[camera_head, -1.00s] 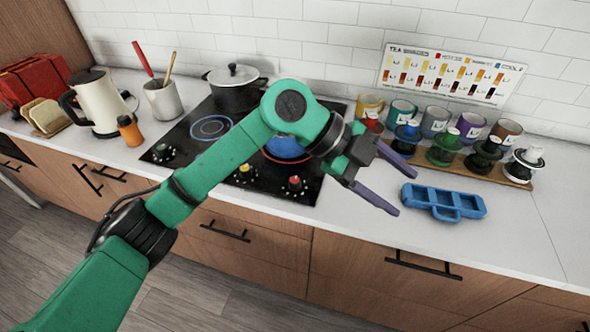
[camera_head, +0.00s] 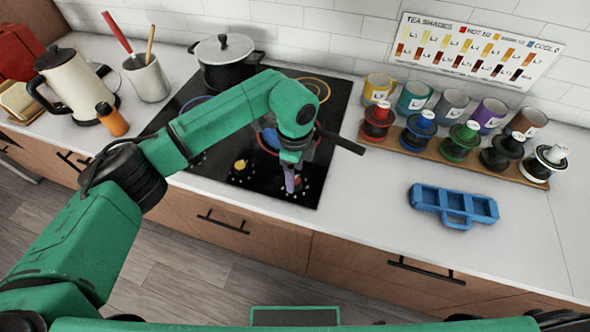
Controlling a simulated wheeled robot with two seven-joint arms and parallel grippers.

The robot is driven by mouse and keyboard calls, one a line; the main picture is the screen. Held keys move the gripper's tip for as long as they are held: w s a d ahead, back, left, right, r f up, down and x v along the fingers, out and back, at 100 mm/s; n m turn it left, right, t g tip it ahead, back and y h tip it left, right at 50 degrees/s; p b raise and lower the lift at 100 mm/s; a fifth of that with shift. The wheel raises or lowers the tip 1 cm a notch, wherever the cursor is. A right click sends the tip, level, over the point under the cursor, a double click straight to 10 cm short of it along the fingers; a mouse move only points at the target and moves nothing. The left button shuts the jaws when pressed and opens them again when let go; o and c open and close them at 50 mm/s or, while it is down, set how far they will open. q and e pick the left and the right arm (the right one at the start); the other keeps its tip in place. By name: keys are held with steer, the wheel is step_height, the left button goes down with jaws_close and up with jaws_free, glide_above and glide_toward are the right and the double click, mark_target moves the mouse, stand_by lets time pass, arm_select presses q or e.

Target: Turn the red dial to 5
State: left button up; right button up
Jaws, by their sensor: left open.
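The black cooktop (camera_head: 215,172) is set in the white counter and has coloured dials along its front edge. The yellow dial (camera_head: 240,165) shows clear of my arm. The red dial's place is at the front right of the cooktop, and my left gripper (camera_head: 291,182) now covers most of it. That gripper is open, pointing down, with its purple fingers at the red dial. I cannot tell whether they touch it, or which number the dial points to. My right gripper is out of view.
A blue tray (camera_head: 425,198) lies right of the cooktop. A wooden rack (camera_head: 395,145) with coloured stampers and mugs stands behind it. A lidded pot (camera_head: 228,72) is at the back of the cooktop; an orange bottle (camera_head: 111,120) and kettle (camera_head: 75,88) stand at left.

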arm_select(q)
steer(key=shift+f, duration=0.5)
steer(key=shift+s+f, duration=0.15)
steer(key=shift+s, duration=0.2)
steer(key=shift+c, duration=1.2)
steer(key=shift+w, duration=0.15)
jaws_close()
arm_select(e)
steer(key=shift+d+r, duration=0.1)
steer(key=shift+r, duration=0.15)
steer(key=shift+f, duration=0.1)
